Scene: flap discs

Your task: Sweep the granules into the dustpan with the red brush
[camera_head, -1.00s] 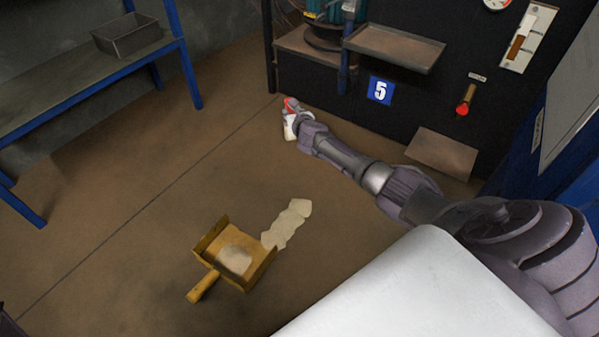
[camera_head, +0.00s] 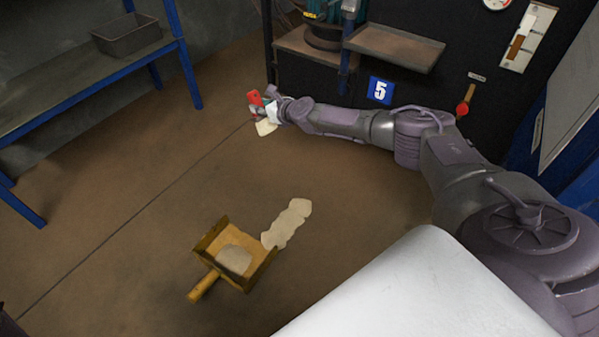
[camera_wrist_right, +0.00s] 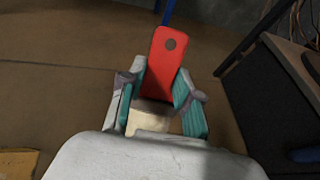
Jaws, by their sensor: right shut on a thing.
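The red brush (camera_head: 255,98) is held by my right gripper (camera_head: 270,108) near the dark cabinet, at the upper middle of the head view. Its pale bristles (camera_head: 265,127) point down. In the right wrist view the red handle (camera_wrist_right: 166,62) stands up between the two fingers, which are shut on the brush. The yellow dustpan (camera_head: 212,238) lies on the floor at lower middle, handle toward lower left. A pale heap of granules (camera_head: 235,260) is in it. More granules (camera_head: 287,222) form a strip on the floor by its right side. My left gripper is out of view.
A blue-legged bench (camera_head: 90,72) with a grey bin (camera_head: 127,36) stands at upper left. A black cabinet with a number 5 sign (camera_head: 380,91) and a shelf (camera_head: 395,48) is behind my right arm. Open floor lies between the brush and the dustpan.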

